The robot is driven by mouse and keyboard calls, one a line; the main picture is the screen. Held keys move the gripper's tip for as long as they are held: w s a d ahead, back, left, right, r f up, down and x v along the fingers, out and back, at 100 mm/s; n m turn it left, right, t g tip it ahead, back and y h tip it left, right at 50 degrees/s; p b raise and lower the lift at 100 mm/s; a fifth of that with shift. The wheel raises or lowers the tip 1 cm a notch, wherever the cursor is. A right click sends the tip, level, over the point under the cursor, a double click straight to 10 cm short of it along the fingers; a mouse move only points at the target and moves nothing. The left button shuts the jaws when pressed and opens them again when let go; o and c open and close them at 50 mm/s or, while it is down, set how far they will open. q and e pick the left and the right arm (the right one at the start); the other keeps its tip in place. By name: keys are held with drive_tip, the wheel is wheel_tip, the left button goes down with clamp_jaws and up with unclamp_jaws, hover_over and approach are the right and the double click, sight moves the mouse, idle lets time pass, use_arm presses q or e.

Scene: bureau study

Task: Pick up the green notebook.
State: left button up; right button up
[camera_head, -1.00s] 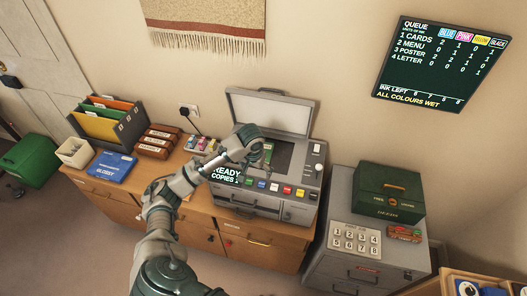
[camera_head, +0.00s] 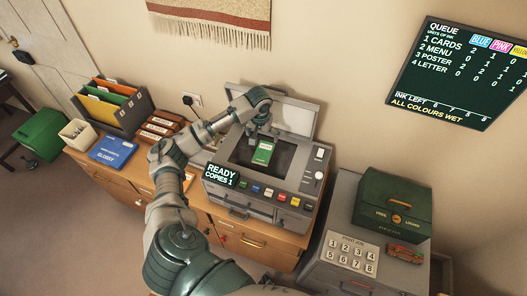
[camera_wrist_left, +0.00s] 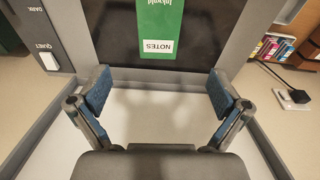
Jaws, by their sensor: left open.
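The green notebook (camera_head: 263,153) lies flat on the dark glass of the open copier (camera_head: 232,186), towards the back. Its white label reads NOTES, upside down in the left wrist view (camera_wrist_left: 163,22). My left gripper (camera_head: 262,132) is above the back edge of the glass, close to the notebook's far end. In the left wrist view its two blue-padded fingers (camera_wrist_left: 160,92) are spread wide with nothing between them. The notebook is beyond the fingertips there, and its far part is cut off by the frame. My right gripper is not in view.
The raised copier lid (camera_head: 285,110) stands close behind my gripper. File folders (camera_head: 112,98), a blue pack (camera_head: 113,150) and brown boxes (camera_head: 160,128) are left of the copier. A green box (camera_head: 392,205) and a number pad (camera_head: 350,252) are on the right cabinet.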

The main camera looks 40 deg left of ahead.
sight(264, 152)
use_arm(q)
drive_tip(key=f, duration=0.3)
drive_tip(key=shift+w+d+f, duration=0.3)
drive_tip(key=shift+d+f, duration=0.05)
drive_tip(key=shift+w+f, duration=0.3)
drive_tip(key=shift+f, duration=0.6)
drive_tip(key=shift+a+f, duration=0.2)
drive_tip(key=shift+f, duration=0.1)
drive_tip(key=f, duration=0.2)
drive_tip(key=a+f+p, duration=0.1)
drive_tip(key=f, duration=0.2)
drive_tip(key=shift+s, duration=0.1)
drive_tip(key=shift+f, duration=0.1)
drive_tip(key=shift+d, duration=0.4)
drive_tip(key=c, duration=0.3)
drive_tip(key=shift+r, duration=0.2)
drive_tip(key=c, duration=0.9)
drive_tip(key=shift+c, duration=0.3)
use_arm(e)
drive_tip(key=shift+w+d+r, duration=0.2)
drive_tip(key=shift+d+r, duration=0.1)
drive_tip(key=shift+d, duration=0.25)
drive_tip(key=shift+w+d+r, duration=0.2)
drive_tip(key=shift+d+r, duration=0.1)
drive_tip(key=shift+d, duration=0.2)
